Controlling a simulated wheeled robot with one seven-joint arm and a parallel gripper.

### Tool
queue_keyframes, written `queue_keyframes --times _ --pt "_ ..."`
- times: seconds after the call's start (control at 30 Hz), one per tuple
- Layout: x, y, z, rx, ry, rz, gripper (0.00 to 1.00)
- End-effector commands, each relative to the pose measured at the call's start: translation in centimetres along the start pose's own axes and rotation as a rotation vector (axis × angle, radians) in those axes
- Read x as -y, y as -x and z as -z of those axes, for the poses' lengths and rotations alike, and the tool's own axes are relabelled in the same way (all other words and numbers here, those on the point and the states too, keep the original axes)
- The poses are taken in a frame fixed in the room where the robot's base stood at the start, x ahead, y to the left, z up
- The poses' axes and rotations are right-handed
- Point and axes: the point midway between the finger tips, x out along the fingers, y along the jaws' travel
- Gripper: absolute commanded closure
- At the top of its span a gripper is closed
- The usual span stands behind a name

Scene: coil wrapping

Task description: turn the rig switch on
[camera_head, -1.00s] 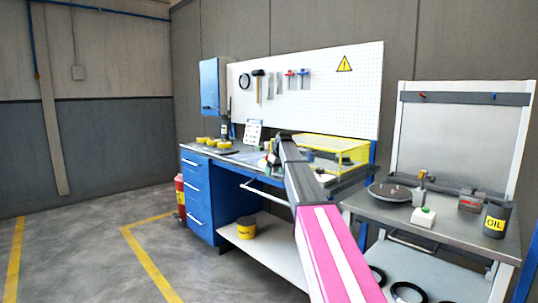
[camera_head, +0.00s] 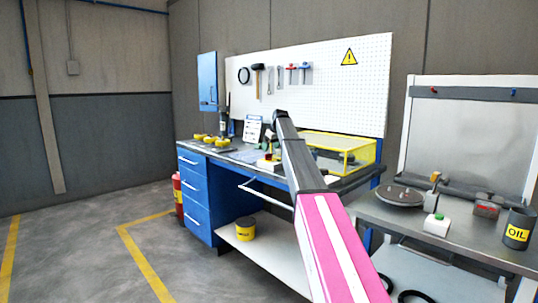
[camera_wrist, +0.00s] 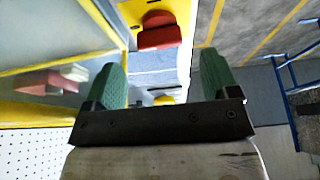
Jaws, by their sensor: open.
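In the wrist view, a red switch part (camera_wrist: 158,32) sits on a yellow plate (camera_wrist: 183,12) beyond my gripper's fingers, near the top middle. It looks like the rig switch; I cannot tell its on or off position. My gripper (camera_wrist: 163,82) is open, its two green fingers wide apart with nothing between them. The switch part is apart from both fingers. In the head view my arm reaches over the blue workbench (camera_head: 222,195), its end beside the yellow-framed clear guard (camera_head: 374,158). The arm hides part of the bench there, and the fingers are hard to make out.
The guard's clear panel (camera_wrist: 50,30) is close on the left in the wrist view. Yellow pieces (camera_head: 206,142) and a printed sheet (camera_head: 252,128) stand on the bench's left. A white box with a green button (camera_head: 436,224) and an oil can (camera_head: 518,230) stand on the right table.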

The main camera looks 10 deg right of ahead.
Motion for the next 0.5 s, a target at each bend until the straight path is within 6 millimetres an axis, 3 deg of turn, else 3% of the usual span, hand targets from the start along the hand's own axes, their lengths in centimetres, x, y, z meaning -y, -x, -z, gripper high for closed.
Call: queue_keyframes --times 0.2,0.5 --pt "0.0 -3.1 0.0 0.001 -0.001 0.000 0.19" --pt "-0.1 -4.4 0.0 0.000 -0.001 -0.001 0.19"
